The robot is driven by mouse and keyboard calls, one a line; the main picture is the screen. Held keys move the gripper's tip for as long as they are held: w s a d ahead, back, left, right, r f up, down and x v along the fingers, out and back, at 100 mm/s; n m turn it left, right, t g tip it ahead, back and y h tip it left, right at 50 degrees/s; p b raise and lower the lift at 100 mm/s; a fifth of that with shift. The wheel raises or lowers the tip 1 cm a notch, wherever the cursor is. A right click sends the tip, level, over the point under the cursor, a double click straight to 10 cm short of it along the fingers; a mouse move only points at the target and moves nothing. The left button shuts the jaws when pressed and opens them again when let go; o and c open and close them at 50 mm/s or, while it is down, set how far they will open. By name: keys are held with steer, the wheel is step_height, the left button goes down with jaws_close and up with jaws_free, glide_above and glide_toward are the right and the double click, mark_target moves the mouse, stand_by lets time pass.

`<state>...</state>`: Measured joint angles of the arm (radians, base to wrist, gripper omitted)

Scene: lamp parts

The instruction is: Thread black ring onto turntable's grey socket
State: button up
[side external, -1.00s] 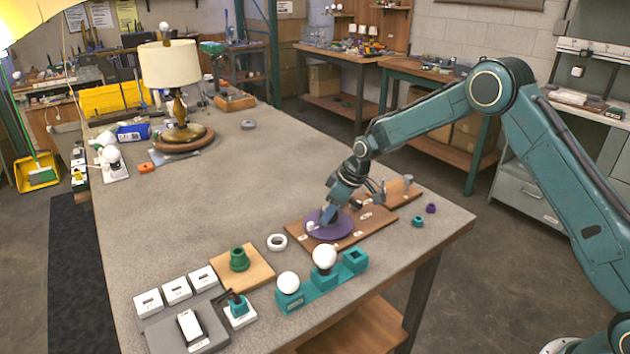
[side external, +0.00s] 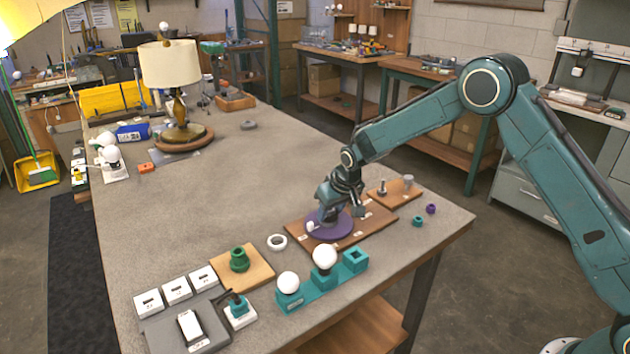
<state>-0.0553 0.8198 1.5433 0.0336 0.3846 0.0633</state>
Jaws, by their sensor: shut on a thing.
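The turntable is a flat purple disc (side external: 342,229) on a brown wooden board (side external: 375,220) near the table's right front edge. A small white round part (side external: 311,226) shows at the disc's left edge. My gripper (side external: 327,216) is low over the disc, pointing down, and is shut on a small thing. The fingers cover most of that thing, and I cannot make out its shape or colour. The grey socket is not clearly visible behind the gripper. I cannot see the black ring clearly, nor tell whether anything touches the socket.
A white ring (side external: 277,242) lies left of the board. A teal block holder (side external: 322,283) with white bulbs stands in front. A smaller board with grey pegs (side external: 394,191) is behind, and teal (side external: 417,221) and purple (side external: 431,209) parts lie right. The table's middle is clear.

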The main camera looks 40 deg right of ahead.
steer(key=shift+s+f, duration=0.2)
steer(key=shift+f, duration=0.15)
steer(key=m+h, duration=0.1)
steer(key=m, duration=0.1)
steer(key=m+h, duration=0.1)
steer(key=m, duration=0.1)
steer(key=shift+w+a+g, duration=0.1)
steer(key=shift+a+g, duration=0.1)
steer(key=shift+g, duration=0.1)
steer(key=shift+m+g+h, duration=0.3)
steer(key=shift+m+h, duration=0.1)
steer(key=shift+m, duration=1)
steer(key=shift+m, duration=0.5)
steer(key=m, duration=0.1)
steer(key=m+g, duration=0.1)
steer(key=m, duration=0.1)
steer(key=m+h, duration=0.1)
steer(key=shift+w+a+m+g, duration=0.15)
steer(key=shift+w+m+g, duration=0.15)
steer(key=shift+m, duration=0.7)
steer(key=shift+f+g, duration=0.1)
steer(key=shift+g, duration=0.2)
steer(key=shift+w+m+g+h, duration=0.1)
steer(key=shift+m+g+h, duration=0.25)
steer(key=shift+m, duration=1.05)
